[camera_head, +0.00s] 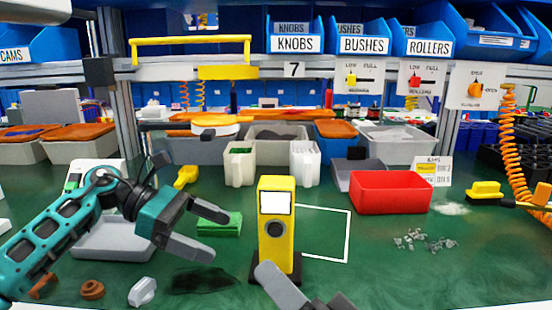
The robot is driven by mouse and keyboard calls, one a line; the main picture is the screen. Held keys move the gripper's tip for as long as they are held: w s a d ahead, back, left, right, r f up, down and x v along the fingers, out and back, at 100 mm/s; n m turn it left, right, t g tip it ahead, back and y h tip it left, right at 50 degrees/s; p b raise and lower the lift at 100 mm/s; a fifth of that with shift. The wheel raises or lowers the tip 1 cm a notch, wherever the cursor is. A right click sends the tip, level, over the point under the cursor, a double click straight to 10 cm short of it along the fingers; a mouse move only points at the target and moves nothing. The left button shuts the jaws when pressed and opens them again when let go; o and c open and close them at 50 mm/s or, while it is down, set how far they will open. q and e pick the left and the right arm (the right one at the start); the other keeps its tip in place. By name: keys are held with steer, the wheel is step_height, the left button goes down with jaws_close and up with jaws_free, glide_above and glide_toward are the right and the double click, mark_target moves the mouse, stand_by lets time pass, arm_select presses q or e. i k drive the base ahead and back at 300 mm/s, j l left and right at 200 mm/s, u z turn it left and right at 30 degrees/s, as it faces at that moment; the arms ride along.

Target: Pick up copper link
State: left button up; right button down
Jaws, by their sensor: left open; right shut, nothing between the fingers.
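My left gripper (220,237) is open and empty, its two grey fingers pointing right above the green table, left of the yellow device. My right gripper (272,275) shows only in part at the bottom edge, in front of the yellow device; it is shut and empty. A copper-brown piece (42,285) lies at the lower left, partly hidden by my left arm. It may be the copper link, but I cannot tell. A round brown knob-like part (92,289) lies right of it. Both are well left of the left gripper's fingers.
A yellow device (277,245) stands upright at the centre, beside a white outline. A grey tray (120,245) lies behind my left arm, and a green block (220,224) behind the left fingers. A pale knob (142,291) lies in front.

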mark_target(33, 293)
steer(key=u, duration=1.4)
steer(key=k+l, duration=0.2)
